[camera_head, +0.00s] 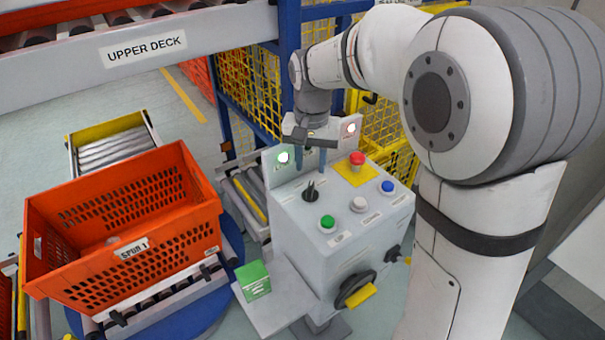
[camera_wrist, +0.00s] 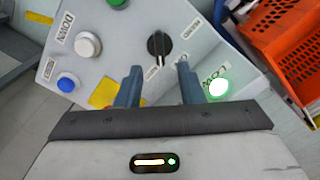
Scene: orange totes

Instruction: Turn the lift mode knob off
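A black selector knob (camera_head: 310,191) stands on the sloped top of the grey control box (camera_head: 300,250). It also shows in the wrist view (camera_wrist: 158,43), its handle running roughly up and down, with small labels around it that I cannot read surely. My gripper (camera_head: 311,170) points down above and behind the knob. In the wrist view my gripper (camera_wrist: 159,68) has its two blue-grey fingers apart with nothing between them. The knob lies just beyond the fingertips, roughly in line with the gap, and appears untouched.
Green (camera_head: 327,222), white (camera_head: 358,204) and blue (camera_head: 388,186) buttons and a red mushroom button (camera_head: 357,158) share the panel. A black rotary handle (camera_head: 355,290) is on the front. An orange tote (camera_head: 100,190) stands left.

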